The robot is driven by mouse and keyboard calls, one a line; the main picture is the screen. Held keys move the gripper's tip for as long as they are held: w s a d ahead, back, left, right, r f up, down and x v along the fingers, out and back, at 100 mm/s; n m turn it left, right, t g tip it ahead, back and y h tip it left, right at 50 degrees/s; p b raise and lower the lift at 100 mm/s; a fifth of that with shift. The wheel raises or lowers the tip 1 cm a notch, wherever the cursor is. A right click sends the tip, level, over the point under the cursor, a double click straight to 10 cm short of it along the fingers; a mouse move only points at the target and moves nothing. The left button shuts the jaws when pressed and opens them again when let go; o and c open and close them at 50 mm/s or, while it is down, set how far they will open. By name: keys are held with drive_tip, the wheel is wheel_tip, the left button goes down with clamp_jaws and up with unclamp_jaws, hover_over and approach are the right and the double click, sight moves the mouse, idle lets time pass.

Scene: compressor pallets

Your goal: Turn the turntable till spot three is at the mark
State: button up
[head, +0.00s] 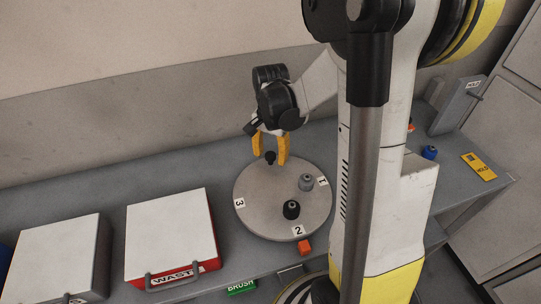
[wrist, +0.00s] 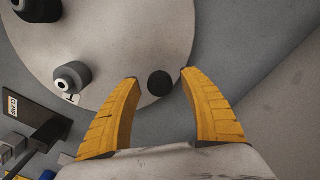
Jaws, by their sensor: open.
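The round grey turntable (head: 270,215) lies on the grey bench, and its edge fills the upper part of the wrist view (wrist: 110,30). Label 3 (head: 240,202) is at its left edge, label 2 (head: 298,230) at the front and label 1 (head: 322,181) at the right. A small orange-red block (head: 304,247), possibly the mark, sits just off the rim by label 2. A black round knob (head: 270,157) stands at the turntable's far edge. My gripper (head: 268,161) is open, its yellow fingers either side of the knob, which shows between the tips in the wrist view (wrist: 160,83).
A black fitting (head: 291,210) and a grey fitting (head: 306,183) stand on the turntable. A red bin marked WASTE (head: 208,266) with a pale lid and another pale-lidded box (head: 60,255) stand left. A yellow HOLD card (head: 478,166) lies at the right.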

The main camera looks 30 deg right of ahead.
clamp_jaws()
drive_tip(key=shift+a, duration=0.15)
